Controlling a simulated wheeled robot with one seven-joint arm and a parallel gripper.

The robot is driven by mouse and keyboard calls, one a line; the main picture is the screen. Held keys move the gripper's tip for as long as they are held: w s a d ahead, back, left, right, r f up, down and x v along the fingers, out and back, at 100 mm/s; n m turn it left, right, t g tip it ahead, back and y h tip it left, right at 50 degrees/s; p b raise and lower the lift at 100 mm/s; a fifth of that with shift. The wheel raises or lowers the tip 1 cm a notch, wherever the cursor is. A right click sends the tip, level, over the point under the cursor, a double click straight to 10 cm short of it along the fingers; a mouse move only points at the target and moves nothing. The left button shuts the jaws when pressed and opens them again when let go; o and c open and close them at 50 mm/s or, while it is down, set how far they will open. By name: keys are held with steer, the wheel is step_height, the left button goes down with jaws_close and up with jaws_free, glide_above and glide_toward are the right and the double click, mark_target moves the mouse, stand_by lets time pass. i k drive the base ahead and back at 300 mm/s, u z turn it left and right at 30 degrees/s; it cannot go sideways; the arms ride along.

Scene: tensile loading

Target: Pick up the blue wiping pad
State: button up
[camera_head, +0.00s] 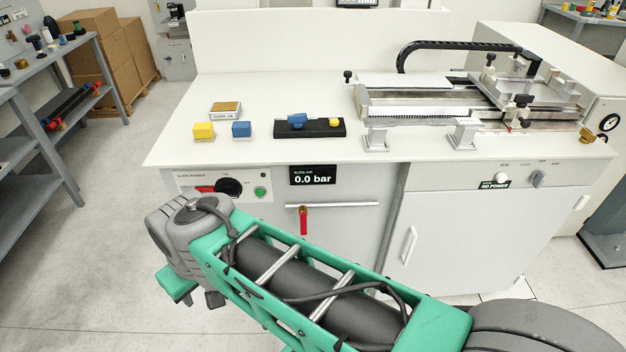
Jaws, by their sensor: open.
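A small blue block (241,129), which looks like the blue wiping pad, lies on the white bench top (300,88), left of the middle. A yellow block (204,131) of similar size lies to its left, apart from it. A second blue piece (297,119), of less regular shape, sits on a black tray to the right. My arm crosses the lower part of the picture in front of the bench. My gripper is not visible. Nothing covers the blue block.
A small labelled stand (225,108) with a tan top is behind the blocks. A slide machine (430,100) fills the right side. The front panel has a red-handled valve (303,221) and a "0.0 bar" display (312,175).

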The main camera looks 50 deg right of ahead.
mark_target(241, 131)
steer(key=z, duration=1.8)
steer(key=k, duration=0.6)
steer(key=z, duration=0.05)
steer(key=i, duration=0.6)
steer(key=u, duration=0.55)
steer(key=i, duration=0.7)
steer(key=u, duration=0.8)
